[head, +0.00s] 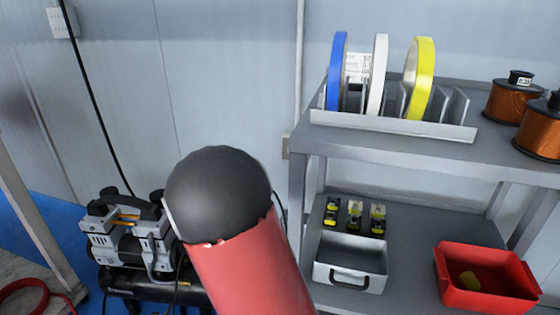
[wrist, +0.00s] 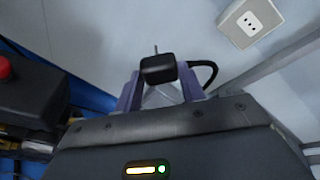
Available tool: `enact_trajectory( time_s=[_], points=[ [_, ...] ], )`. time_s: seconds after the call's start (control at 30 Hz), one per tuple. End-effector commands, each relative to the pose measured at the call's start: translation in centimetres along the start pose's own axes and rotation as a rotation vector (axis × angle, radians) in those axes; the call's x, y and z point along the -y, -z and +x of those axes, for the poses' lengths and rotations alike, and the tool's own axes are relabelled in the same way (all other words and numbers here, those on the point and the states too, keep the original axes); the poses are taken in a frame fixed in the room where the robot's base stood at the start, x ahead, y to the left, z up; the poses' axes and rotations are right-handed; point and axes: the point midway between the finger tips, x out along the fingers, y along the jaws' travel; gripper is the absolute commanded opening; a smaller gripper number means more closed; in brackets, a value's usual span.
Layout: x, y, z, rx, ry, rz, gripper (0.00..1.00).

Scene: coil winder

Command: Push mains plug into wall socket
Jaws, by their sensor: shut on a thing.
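A black mains plug (wrist: 157,69) with a metal pin pointing up shows between the fingers of my gripper (wrist: 160,90) in the wrist view. The gripper is shut on the plug, and a black cord (wrist: 208,70) loops off to its right. In the head view, my red and black arm covers the gripper and plug. A beige edge of a wall fitting (head: 287,147) shows beside the shelf post; I cannot tell if it is the same socket.
A compressor (head: 128,235) stands on the floor at the left. A grey shelf unit (head: 400,150) stands at the right with tape rolls, copper spools (head: 511,98) and a red bin (head: 487,283). Another socket (head: 60,22) with a black cable is high on the left wall.

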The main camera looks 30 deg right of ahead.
Motion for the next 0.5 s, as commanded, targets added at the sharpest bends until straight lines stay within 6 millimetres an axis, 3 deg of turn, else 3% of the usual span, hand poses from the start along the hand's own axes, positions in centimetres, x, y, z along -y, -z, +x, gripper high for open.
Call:
enact_trajectory(
  time_s=[0.1,0.3,0.5],
  points=[
    [4.4,-0.3,1.6,-0.062,0.148,-0.238,0.19],
    [10.9,-0.1,3.2,-0.219,0.344,-0.56,0.19],
    [14.0,0.5,3.7,-0.329,0.418,-0.682,0.19]
  ],
)
